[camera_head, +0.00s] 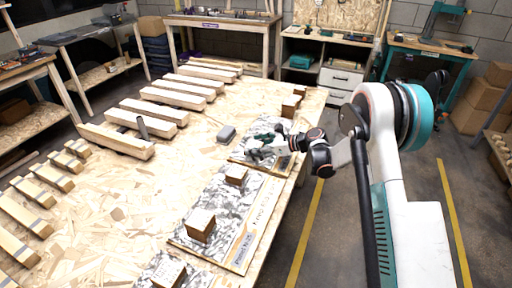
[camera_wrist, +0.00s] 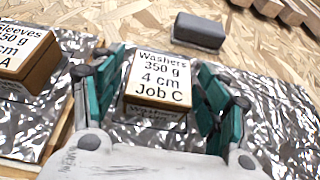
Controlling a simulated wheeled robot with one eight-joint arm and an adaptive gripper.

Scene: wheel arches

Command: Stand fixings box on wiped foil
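A small wooden box (camera_wrist: 158,85) with a white top label reading "Washers 350 g 4 cm Job C" stands on crinkled silver foil (camera_wrist: 270,130) in the wrist view. My gripper (camera_wrist: 162,65) has its teal-padded fingers on either side of this box, with narrow gaps showing, so it looks open. In the head view my gripper (camera_head: 262,150) is low over the far foil panel, hiding the box there. A second box (camera_wrist: 28,58), labelled "Sleeves", stands on a neighbouring foil panel; its box also shows in the head view (camera_head: 236,175). I cannot tell which foil is wiped.
A grey block (camera_head: 226,134) lies on the board table (camera_head: 140,210) just beyond the foil; it also shows in the wrist view (camera_wrist: 199,31). Another box (camera_head: 200,226) stands on the nearer foil. Timber beams (camera_head: 115,141) lie at left. Small blocks (camera_head: 290,106) stand beyond my gripper.

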